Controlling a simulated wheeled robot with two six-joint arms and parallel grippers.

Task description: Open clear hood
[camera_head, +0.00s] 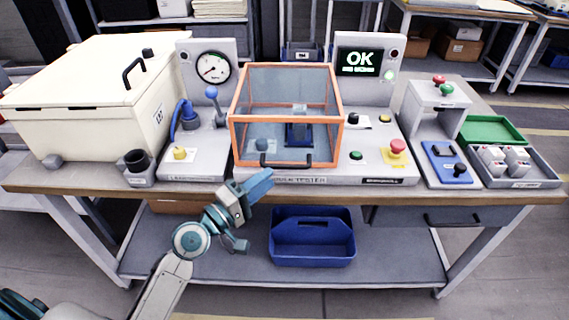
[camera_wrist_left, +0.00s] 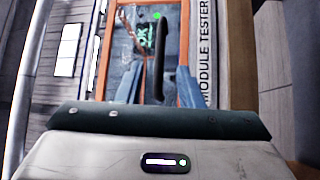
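The clear hood (camera_head: 287,100) has an orange frame and sits closed over the module tester at the middle of the bench. Its black handle (camera_head: 286,163) runs along the lower front edge. My left gripper (camera_head: 262,181) is in front of the hood, just below and left of the handle. In the left wrist view, its blue fingers (camera_wrist_left: 158,88) are spread apart, with the hood's black handle (camera_wrist_left: 162,50) lying ahead and between them in the picture. I see no contact with the handle. A blue fixture shows through the hood. My right gripper is not in view.
A cream lidded box (camera_head: 85,95) and a gauge panel with a blue lever (camera_head: 212,93) stand left of the hood. Right of it are a red button (camera_head: 397,147), a screen reading OK (camera_head: 357,61) and a green tray (camera_head: 492,130). A blue tote (camera_head: 312,240) sits below.

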